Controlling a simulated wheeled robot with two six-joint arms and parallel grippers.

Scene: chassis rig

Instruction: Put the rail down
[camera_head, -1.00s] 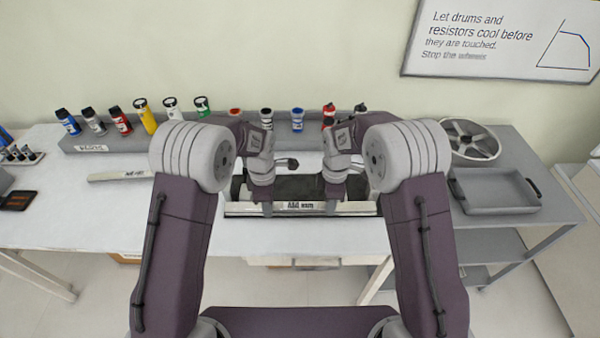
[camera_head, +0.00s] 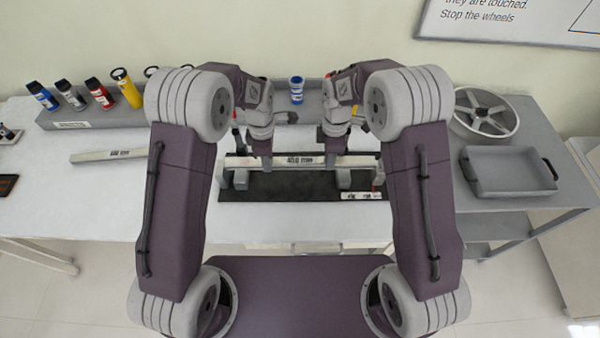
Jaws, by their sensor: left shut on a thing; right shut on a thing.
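A long pale rail (camera_head: 303,160) with a black printed label lies level across the middle of the head view. My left gripper (camera_head: 266,158) is shut on it left of the label, and my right gripper (camera_head: 332,157) is shut on it right of the label. The rail is over the back part of a black mat (camera_head: 290,188), with grey blocks (camera_head: 241,178) below it near both ends. I cannot tell whether the rail touches the blocks. My forearms hide parts of the shelf behind.
Another pale bar (camera_head: 108,155) lies on the table to the left. Several coloured bottles (camera_head: 100,94) stand on a grey rack at the back. A grey tray (camera_head: 508,172) and a spoked wheel (camera_head: 486,112) are at the right. The table's left front is clear (camera_head: 110,210).

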